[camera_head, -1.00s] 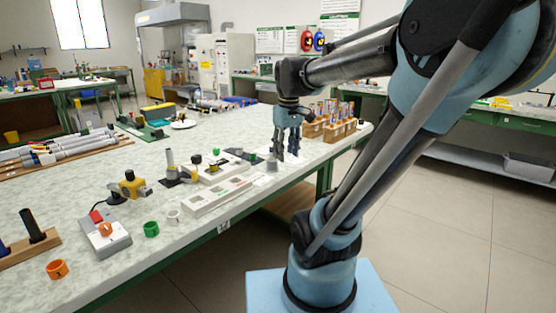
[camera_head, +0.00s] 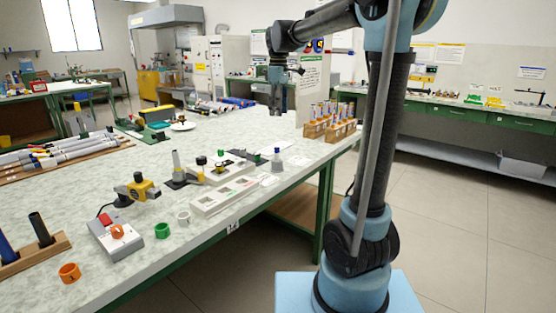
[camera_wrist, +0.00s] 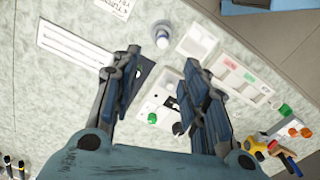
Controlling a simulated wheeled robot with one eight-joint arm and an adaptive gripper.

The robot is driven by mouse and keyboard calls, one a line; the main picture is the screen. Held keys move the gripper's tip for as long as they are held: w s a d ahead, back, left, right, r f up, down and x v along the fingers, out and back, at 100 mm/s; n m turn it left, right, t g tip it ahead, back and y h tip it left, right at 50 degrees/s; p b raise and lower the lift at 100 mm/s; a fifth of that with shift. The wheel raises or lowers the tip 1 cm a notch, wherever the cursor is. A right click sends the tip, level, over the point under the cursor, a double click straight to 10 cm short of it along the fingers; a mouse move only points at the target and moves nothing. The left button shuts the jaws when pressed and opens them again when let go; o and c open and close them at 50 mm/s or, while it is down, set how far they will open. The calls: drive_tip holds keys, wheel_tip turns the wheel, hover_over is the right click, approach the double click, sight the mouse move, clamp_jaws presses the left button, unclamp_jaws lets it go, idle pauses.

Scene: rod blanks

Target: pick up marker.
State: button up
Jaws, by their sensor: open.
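My gripper (camera_wrist: 160,95) is open and empty in the wrist view, pointing down above the table with its two dark fingers apart. It also shows in the head view (camera_head: 276,108), above the table's right part. I cannot tell for sure which thing is the marker. Thin dark pen-like things with yellow bands (camera_wrist: 14,166) show at the wrist view's lower left edge, cut off. A small blue-topped bottle (camera_wrist: 162,38) stands beyond the fingers; it also shows in the head view (camera_head: 277,160).
Wooden racks with upright tubes (camera_head: 332,130) stand at the table's right end.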

hover_over(277, 149)
drive_tip(key=w, duration=0.2)
drive_tip(key=f, duration=1.1)
drive_tip(key=shift+s+a+f, duration=0.1)
drive_tip(key=shift+s, duration=0.15)
drive_tip(key=shift+f, duration=3.1)
clamp_jaws()
